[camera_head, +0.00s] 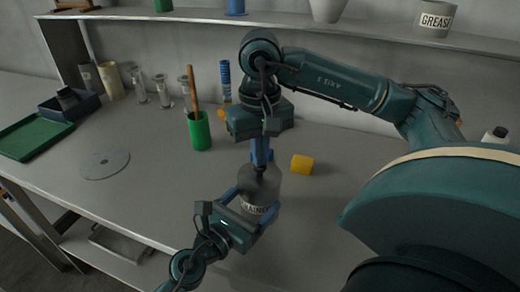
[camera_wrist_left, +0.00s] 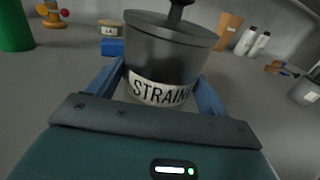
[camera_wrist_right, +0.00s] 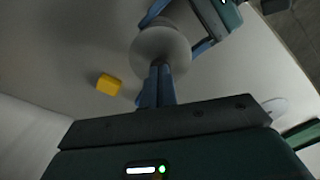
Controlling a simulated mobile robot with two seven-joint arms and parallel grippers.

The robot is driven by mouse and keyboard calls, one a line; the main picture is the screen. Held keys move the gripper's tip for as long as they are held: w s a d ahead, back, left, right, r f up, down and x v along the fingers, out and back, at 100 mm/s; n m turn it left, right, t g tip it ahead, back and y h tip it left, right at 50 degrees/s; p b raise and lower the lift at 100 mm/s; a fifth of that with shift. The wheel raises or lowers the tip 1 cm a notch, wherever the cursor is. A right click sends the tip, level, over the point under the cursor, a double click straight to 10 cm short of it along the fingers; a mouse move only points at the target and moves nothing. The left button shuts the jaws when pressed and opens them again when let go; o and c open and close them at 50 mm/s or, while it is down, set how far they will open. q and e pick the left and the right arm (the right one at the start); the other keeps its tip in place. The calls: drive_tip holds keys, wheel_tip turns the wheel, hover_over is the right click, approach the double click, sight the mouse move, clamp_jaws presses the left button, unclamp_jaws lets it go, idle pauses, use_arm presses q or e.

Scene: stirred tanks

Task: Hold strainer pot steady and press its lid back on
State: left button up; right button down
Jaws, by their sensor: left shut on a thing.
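The strainer pot (camera_head: 259,199) is a dark grey pot with a white label partly reading "STRAINER", upright on the bench; it also shows in the left wrist view (camera_wrist_left: 160,88). Its grey lid (camera_wrist_left: 172,28) with a black knob lies across the pot's top, with no clear gap. The lid shows from above in the right wrist view (camera_wrist_right: 160,45). My left gripper (camera_head: 256,205) is shut around the pot's sides, one blue finger on each side. My right gripper (camera_head: 261,158) points down above the knob, its fingers together. Whether the fingertips touch the knob is hard to tell.
A yellow block (camera_head: 302,165) lies right of the pot. A green cup (camera_head: 199,131) with a brown stick and a blue stack (camera_head: 226,82) stand behind. A grey disc (camera_head: 105,165) and a green tray (camera_head: 34,138) lie left. The front bench between disc and pot is clear.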

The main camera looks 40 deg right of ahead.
drive_tip(key=shift+r, duration=3.45)
use_arm(q)
drive_tip(key=o, duration=1)
drive_tip(key=shift+o, duration=0.2)
drive_tip(key=shift+a, duration=0.1)
